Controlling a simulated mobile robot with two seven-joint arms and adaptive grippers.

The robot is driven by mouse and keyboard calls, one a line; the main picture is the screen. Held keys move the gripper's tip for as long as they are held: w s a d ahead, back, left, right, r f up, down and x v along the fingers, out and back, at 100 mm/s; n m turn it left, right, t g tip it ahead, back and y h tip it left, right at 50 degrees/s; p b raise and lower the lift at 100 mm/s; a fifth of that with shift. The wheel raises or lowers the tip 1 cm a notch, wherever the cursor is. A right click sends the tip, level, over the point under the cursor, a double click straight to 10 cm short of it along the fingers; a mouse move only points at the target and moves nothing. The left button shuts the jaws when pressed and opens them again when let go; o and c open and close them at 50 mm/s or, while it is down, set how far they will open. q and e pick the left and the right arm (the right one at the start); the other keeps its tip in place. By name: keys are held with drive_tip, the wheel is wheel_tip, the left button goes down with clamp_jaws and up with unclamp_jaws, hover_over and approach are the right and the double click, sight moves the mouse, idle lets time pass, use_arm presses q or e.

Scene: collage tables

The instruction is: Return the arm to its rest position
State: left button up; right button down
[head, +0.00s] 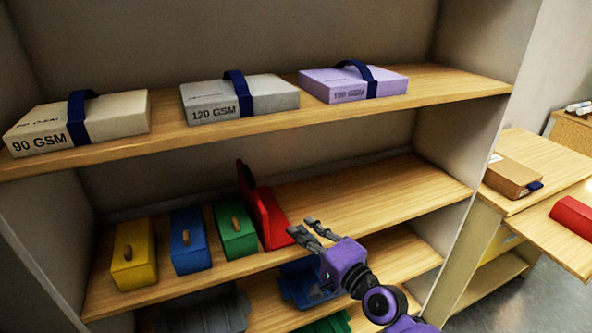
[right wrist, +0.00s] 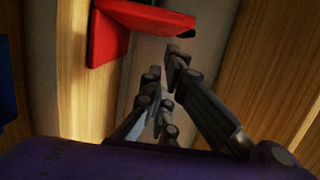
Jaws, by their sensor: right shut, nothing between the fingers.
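My right gripper (head: 308,232) is in front of the middle shelf, near the red piece, and its arm comes in from the bottom right. It is shut with nothing in it. In the right wrist view the dark fingers (right wrist: 166,72) point away from the camera, and the red piece (right wrist: 140,18) is above them. I cannot tell whether the gripper touches the red piece. My left gripper is in neither view.
The middle shelf (head: 360,195) holds yellow (head: 134,255), blue (head: 190,240) and green (head: 235,231) blocks and the red piece (head: 265,217), with bare wood to its right. Strapped paper packs (head: 240,98) lie on the upper shelf. Blue (head: 303,283) and grey bins sit below. Tables (head: 540,165) stand at the right.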

drive_tip(key=s+d+f+n+g+h+p, duration=0.15)
drive_tip(key=s+d+f+n+h, duration=0.35)
drive_tip(key=s+f, duration=0.7)
drive_tip(key=s+d+f+n+g+h, duration=0.25)
drive_tip(key=s+d+f+n, duration=0.45)
drive_tip(key=s+f, duration=0.45)
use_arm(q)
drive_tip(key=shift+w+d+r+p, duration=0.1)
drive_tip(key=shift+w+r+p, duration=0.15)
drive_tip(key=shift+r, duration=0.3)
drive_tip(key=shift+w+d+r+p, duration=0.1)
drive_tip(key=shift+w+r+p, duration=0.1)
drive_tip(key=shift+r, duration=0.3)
use_arm(e)
drive_tip(key=s+d+f+g+h, duration=0.1)
drive_tip(key=s+f, duration=0.1)
drive_tip(key=s, duration=0.6)
drive_tip(key=s+d+f+g+h, duration=0.1)
drive_tip(key=s+f, duration=0.2)
drive_tip(key=s, duration=0.4)
drive_tip(key=shift+s+d, duration=0.35)
